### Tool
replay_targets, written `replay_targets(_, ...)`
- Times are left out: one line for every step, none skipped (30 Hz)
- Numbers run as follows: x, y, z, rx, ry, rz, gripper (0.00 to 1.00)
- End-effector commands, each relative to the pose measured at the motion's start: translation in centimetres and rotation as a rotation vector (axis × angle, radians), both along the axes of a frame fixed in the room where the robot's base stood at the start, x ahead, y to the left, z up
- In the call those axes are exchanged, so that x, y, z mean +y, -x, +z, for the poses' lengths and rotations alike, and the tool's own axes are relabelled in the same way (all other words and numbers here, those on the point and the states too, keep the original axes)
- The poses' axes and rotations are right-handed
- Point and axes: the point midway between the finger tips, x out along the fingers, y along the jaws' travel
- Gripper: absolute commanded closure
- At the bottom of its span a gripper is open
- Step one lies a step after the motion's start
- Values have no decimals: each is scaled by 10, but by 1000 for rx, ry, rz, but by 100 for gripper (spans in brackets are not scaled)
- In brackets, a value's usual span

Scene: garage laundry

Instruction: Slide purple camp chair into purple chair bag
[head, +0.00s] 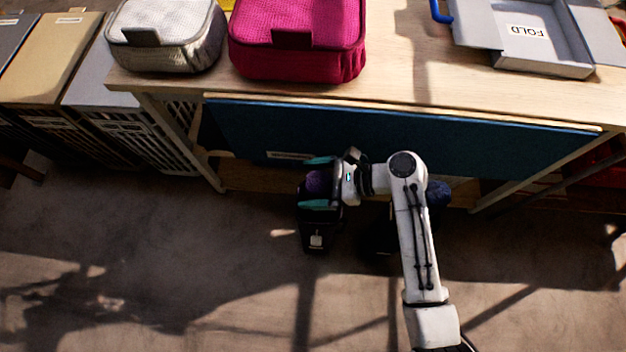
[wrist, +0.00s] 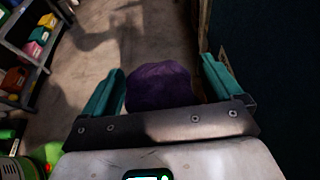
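My gripper (head: 318,182) reaches left, low in front of the workbench, with its two teal fingers spread apart. A rounded purple bundle (head: 319,181) lies between the fingers; it also shows in the wrist view (wrist: 159,86). In the wrist view a gap shows between the bundle and the right finger, and the bundle is close to the left finger. I cannot tell whether the bundle is the camp chair or its bag. A black object with a pale tag (head: 315,241) stands just below the gripper; its top is partly hidden.
The workbench (head: 400,85) with a blue front panel (head: 400,135) is right behind my gripper. A dark blue rounded item (head: 438,194) is partly hidden behind my arm. Bins (head: 90,85) stand at the left. Floor in front is mostly clear.

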Motion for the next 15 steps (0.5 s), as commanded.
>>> replay_targets(0,0,-1,1,0,0,2)
replay_targets(0,0,-1,1,1,0,2)
replay_targets(0,0,-1,1,1,1,2)
replay_targets(0,0,-1,1,1,1,2)
replay_targets(0,1,-1,2,1,0,2)
replay_targets(0,1,-1,2,1,0,2)
replay_targets(0,2,-4,7,4,0,2)
replay_targets(-1,2,-3,6,4,0,2)
replay_targets(-2,2,-3,6,4,0,2)
replay_targets(-3,1,-2,5,4,-1,2)
replay_targets(-5,1,-1,5,3,-1,2)
replay_targets(-8,1,1,5,3,-2,2)
replay_targets(-12,1,3,3,2,-2,2)
replay_targets(-16,1,5,3,2,-4,2)
replay_targets(-22,1,7,3,2,-3,2)
